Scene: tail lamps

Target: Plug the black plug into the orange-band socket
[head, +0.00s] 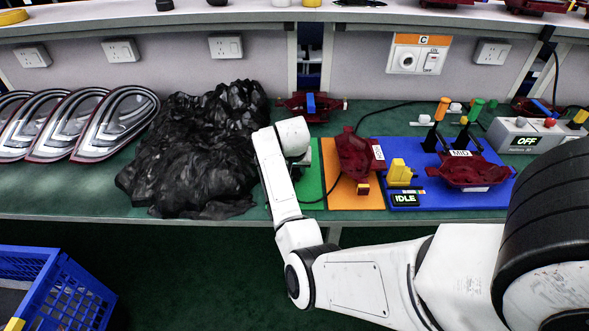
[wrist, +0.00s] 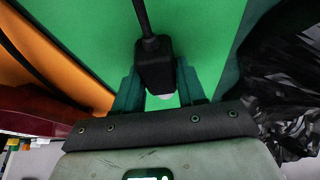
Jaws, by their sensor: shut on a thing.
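The black plug (wrist: 155,68) is between the two green fingers of my gripper (wrist: 157,92) in the wrist view, which is shut on it. A black cord runs from the plug to the top of that view. A pale part shows at the plug's lower end; its pins cannot be made out. The plug is over the green mat (wrist: 190,25). In the head view my arm hides the gripper and plug. The orange-band socket (head: 407,61), marked C, is on the back panel at right of centre, with a switch marked ON and OFF beside it.
A crumpled black bag (head: 195,150) lies left of my arm, with clear lamps (head: 112,122) further left. A dark red lamp (head: 352,155) lies on the orange mat (head: 340,192). The blue board (head: 440,200) at right carries a lamp and upright handles. Other white sockets (head: 226,46) line the panel.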

